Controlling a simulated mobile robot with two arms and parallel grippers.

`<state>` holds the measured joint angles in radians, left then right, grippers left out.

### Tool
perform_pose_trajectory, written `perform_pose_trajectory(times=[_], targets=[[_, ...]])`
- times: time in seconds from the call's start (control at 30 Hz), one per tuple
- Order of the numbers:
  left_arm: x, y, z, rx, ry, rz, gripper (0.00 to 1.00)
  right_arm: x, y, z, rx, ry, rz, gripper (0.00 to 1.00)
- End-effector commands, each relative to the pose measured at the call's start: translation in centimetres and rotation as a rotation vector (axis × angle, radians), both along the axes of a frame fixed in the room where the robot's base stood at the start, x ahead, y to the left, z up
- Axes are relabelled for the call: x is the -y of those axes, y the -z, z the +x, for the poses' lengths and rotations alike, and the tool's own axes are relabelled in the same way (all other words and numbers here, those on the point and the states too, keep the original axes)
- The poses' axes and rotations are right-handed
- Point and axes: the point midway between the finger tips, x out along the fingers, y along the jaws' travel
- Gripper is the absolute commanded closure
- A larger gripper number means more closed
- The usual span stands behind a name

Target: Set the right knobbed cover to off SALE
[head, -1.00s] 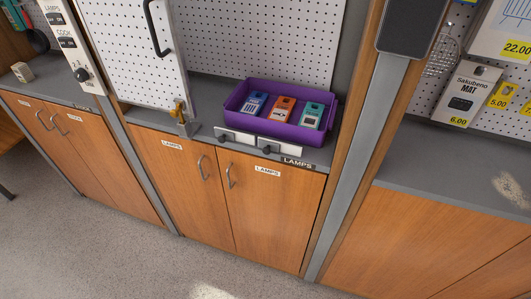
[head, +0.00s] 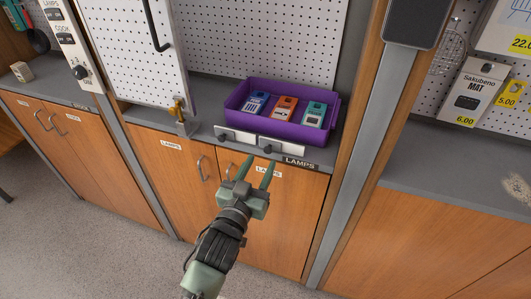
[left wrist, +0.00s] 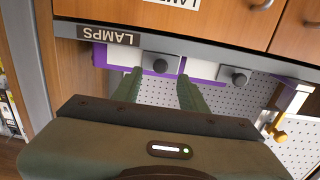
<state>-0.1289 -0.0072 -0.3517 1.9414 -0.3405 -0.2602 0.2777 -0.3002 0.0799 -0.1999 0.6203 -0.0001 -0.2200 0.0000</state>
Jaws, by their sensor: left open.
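No SALE lettering is readable. My left gripper (head: 257,162) is open and empty, its green fingers pointing up toward the right cover's knob. In the left wrist view, upside down, the right cover (left wrist: 172,61) and its knob lie just beyond and between the fingertips (left wrist: 160,74). Contact cannot be told. My right gripper is not in view.
The purple bin (head: 250,120) holds blue, orange and teal packets above the covers. A LAMPS label (head: 300,163) sits right of the right cover. A brass latch (head: 180,108) stands left on the shelf. Wooden cabinet doors (head: 285,215) with handles are below.

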Motion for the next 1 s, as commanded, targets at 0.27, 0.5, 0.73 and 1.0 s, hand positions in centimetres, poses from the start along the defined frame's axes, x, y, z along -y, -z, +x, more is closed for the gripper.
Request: perform_pose_trajectory(times=[0.27,0.5,0.73,1.0], targets=[[1.0,-0.1,4.0,0.000,0.000,-0.001,0.58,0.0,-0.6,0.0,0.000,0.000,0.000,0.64],[1.3,0.1,4.8,-0.001,0.000,-0.001,0.58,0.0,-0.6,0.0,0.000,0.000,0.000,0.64],[1.3,0.1,4.7,-0.001,0.000,-0.001,0.80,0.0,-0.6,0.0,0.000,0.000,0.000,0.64],[1.3,0.1,4.7,-0.002,0.000,0.000,1.00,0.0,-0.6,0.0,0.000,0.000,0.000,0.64]])
